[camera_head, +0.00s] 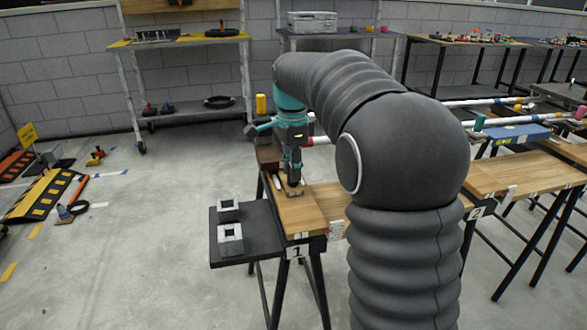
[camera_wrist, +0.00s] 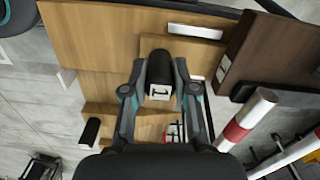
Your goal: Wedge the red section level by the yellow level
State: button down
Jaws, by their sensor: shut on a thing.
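My gripper (camera_wrist: 160,92) is shut on a black block with a white, marked end face (camera_wrist: 159,91), just above or on the wooden bench top. In the head view my gripper (camera_head: 293,187) points down over bench 1, and the block is hard to make out. A similar black block with a white end (camera_wrist: 90,132) lies to its left in the wrist view. A white pipe with a red band (camera_wrist: 240,127) is right of my gripper. A yellow cylinder (camera_head: 261,103) stands behind my gripper; I cannot tell if it is the yellow level.
The wooden bench top (camera_wrist: 90,45) has a dark brown block (camera_wrist: 268,52) at its right. A black side shelf (camera_head: 253,250) holds two grey hollow blocks (camera_head: 230,240). More benches with white pipes (camera_head: 485,101) stand right. The floor at left has free room.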

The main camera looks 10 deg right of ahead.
jog(key=shift+w, duration=2.3)
jog(key=shift+w, duration=0.15)
jog(key=c, duration=0.8)
grip_release()
jog(key=shift+o, duration=0.2)
jog(key=o, duration=0.4)
jog(key=shift+r, duration=0.1)
